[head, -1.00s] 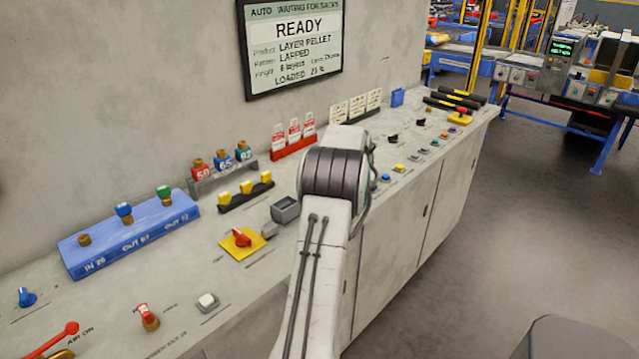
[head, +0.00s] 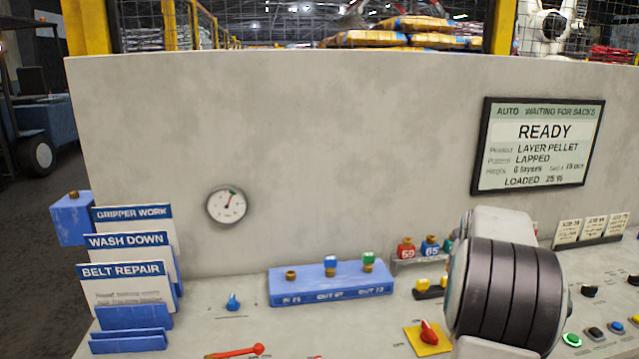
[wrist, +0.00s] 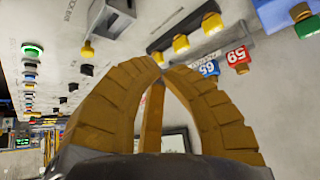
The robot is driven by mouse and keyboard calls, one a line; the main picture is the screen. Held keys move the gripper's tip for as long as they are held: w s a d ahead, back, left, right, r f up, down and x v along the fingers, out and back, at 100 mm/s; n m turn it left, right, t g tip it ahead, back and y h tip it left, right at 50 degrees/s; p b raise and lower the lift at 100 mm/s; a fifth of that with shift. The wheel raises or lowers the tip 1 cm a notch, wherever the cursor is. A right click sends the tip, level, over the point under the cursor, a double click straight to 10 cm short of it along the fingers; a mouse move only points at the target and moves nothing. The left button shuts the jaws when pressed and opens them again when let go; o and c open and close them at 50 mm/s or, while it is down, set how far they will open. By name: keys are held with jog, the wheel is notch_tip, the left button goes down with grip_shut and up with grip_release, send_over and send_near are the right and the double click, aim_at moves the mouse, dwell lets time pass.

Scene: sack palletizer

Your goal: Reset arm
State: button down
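My arm rises at the lower right of the head view, with its dark ribbed joint (head: 508,290) in front of the control console. My gripper is hidden in the head view. In the wrist view, my gripper (wrist: 159,68) shows several yellow-brown segmented fingers that curve together until their tips meet. It looks shut, with nothing seen between the fingers. The console top appears turned over in that view, behind the fingers, with yellow knobs (wrist: 181,44) and red and blue number tags (wrist: 237,57) near them.
A READY display (head: 538,145) and a round gauge (head: 227,205) are on the wall panel. Card holders (head: 128,290) stand at the left.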

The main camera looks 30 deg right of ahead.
jog(key=a+r+n+y, duration=0.25)
jog(key=a+n, duration=0.25)
jog(key=a, duration=1.9)
jog(key=s+a+f+n+g+y+p, duration=0.1)
jog(key=s+a+f+n+y, duration=0.2)
jog(key=s+a, duration=1.2)
jog(key=a+f+n, duration=0.1)
jog(key=a+n, duration=0.1)
jog(key=shift+a+f, duration=0.3)
jog(key=shift+f, duration=0.1)
